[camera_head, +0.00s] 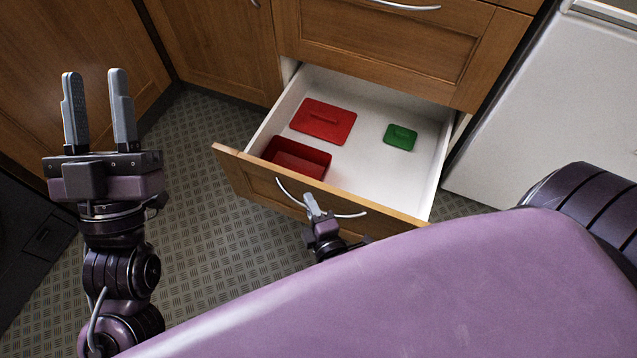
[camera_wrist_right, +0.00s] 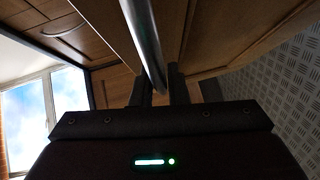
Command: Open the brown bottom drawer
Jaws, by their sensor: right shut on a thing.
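The brown bottom drawer (camera_head: 285,197) is pulled out from the cabinet, and its white inside shows in the head view. My right gripper (camera_head: 313,203) is at the curved metal handle on the drawer's front and is shut on it. In the right wrist view the handle (camera_wrist_right: 142,40) runs as a bar between the fingers of my right gripper (camera_wrist_right: 163,85). My left gripper (camera_head: 97,100) is raised at the left, open and empty, apart from the drawer. My own purple body hides part of the right arm.
Inside the drawer are a red lid (camera_head: 323,120), a red open box (camera_head: 297,158) and a green lid (camera_head: 400,136). A closed drawer (camera_head: 385,45) is above. A white appliance (camera_head: 560,110) stands at the right. Patterned floor (camera_head: 205,255) is clear left of the drawer.

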